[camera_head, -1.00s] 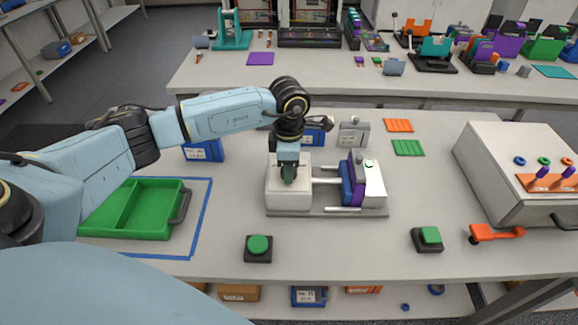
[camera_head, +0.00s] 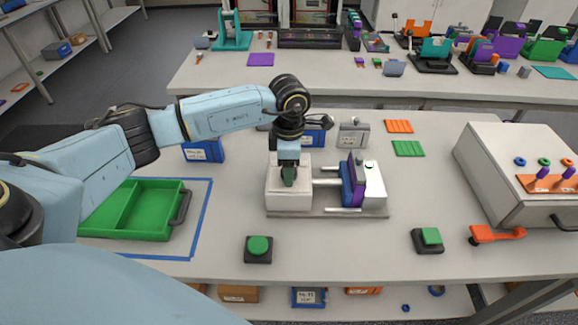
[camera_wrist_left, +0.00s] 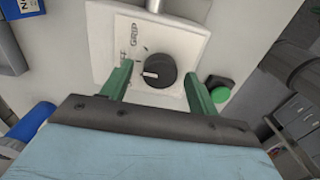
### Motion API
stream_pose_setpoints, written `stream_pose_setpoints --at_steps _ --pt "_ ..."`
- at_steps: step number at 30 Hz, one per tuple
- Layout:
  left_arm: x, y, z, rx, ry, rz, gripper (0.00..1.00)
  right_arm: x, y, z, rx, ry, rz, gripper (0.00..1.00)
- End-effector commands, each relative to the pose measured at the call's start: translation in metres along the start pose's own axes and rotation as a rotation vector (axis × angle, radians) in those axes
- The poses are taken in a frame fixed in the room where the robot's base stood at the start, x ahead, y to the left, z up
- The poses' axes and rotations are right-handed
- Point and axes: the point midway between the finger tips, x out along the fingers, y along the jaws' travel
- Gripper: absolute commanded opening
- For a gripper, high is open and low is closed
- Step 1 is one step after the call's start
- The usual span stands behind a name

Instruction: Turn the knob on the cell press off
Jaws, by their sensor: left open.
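The cell press (camera_head: 378,196) stands on the bench in the middle of the head view, with a white block (camera_head: 289,198) at its left end. In the left wrist view, the black knob (camera_wrist_left: 158,70) with a white pointer line sits on the white block's face (camera_wrist_left: 180,30), beside printed marks including "GRIP". My left gripper (camera_head: 289,180) is over the white block and hides the knob in the head view. In the wrist view its green fingers (camera_wrist_left: 157,85) are open, one on each side of the knob with gaps visible. The right gripper is not in view.
A green button box (camera_head: 258,248) stands in front of the press, and another (camera_head: 427,240) to the right. A green tray (camera_head: 130,210) lies at left. A large white box (camera_head: 510,170) with orange parts is at right. Blue and grey containers stand behind.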

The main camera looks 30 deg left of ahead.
Motion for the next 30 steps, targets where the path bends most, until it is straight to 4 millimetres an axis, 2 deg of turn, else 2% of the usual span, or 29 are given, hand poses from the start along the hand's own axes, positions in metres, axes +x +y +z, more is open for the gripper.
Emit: stream_pose_setpoints --at_steps 5,12,16,21,30 --pt "-0.032 0.001 0.000 0.000 -0.003 0.005 0.60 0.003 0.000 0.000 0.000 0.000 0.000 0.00" --pt "-0.086 0.001 0.000 0.000 -0.003 0.005 0.60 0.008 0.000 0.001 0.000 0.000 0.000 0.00" --pt "-0.109 0.001 0.000 -0.001 -0.002 0.004 0.60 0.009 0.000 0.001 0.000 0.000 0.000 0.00" --pt "-0.125 0.001 0.000 -0.001 -0.001 0.002 0.60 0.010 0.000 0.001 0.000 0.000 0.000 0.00" --pt "-0.129 0.000 0.000 -0.001 0.000 0.001 0.60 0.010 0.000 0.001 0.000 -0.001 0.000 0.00"
